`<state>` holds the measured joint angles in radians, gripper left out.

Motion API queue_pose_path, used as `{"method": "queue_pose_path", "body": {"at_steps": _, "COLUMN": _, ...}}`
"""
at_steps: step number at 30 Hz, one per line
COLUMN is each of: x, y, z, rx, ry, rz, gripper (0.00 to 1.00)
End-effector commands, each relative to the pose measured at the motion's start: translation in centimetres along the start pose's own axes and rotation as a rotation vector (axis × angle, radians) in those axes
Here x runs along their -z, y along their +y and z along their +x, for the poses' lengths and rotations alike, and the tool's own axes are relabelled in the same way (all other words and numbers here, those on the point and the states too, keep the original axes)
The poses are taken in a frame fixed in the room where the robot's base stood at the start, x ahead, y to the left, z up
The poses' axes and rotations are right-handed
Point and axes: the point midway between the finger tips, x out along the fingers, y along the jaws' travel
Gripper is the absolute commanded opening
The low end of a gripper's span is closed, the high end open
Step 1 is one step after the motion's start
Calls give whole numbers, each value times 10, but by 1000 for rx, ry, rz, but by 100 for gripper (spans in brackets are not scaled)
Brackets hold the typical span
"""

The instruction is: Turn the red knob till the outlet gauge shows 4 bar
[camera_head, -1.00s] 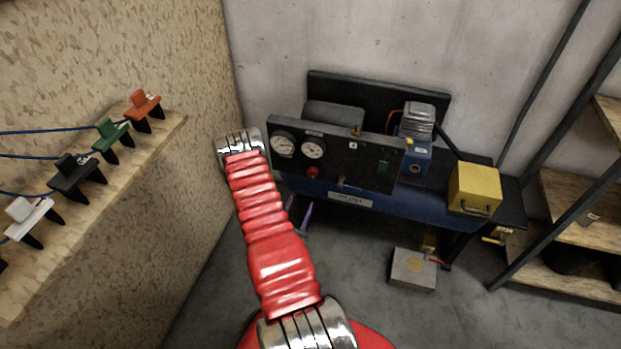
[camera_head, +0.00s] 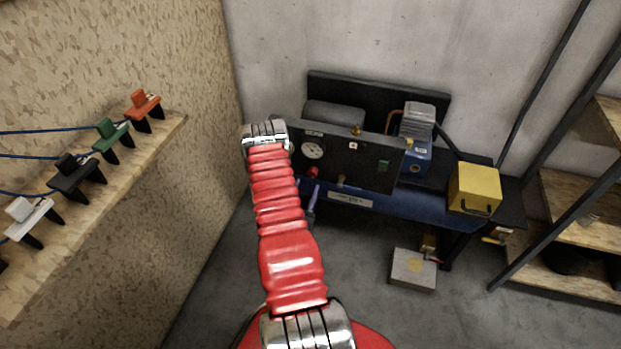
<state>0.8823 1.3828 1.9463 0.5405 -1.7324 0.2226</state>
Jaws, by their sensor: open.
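The red knob (camera_head: 313,172) sits low on the black panel (camera_head: 370,165), under a round white gauge (camera_head: 313,149). The gauge's dial is too small to read, and I cannot tell whether it is the outlet gauge. My red arm covers the panel's left end, where a second gauge is hidden. My gripper (camera_head: 314,190) is open and mostly hidden behind my arm. One purple finger shows just below the red knob, pointing up toward it; I cannot tell whether it touches.
A brass fitting (camera_head: 340,181) sits right of the knob. A grey box (camera_head: 413,270) is on the floor.

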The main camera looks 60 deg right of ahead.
Motion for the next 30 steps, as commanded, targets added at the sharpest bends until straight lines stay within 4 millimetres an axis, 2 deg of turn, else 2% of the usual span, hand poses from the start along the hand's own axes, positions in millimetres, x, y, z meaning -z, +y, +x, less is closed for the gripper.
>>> {"method": "queue_pose_path", "body": {"at_steps": 6, "x": 1, "y": 1, "z": 34, "rx": -1, "ry": 2, "rz": 1, "gripper": 48}}
{"method": "queue_pose_path", "body": {"at_steps": 12, "x": 0, "y": 0, "z": 55, "rx": 0, "ry": 1, "rz": 0, "gripper": 48}}
{"method": "queue_pose_path", "body": {"at_steps": 23, "x": 0, "y": 0, "z": 60, "rx": 0, "ry": -1, "rz": -1, "gripper": 48}}
{"method": "queue_pose_path", "body": {"at_steps": 30, "x": 0, "y": 0, "z": 60, "rx": 1, "ry": -1, "rz": -1, "gripper": 32}}
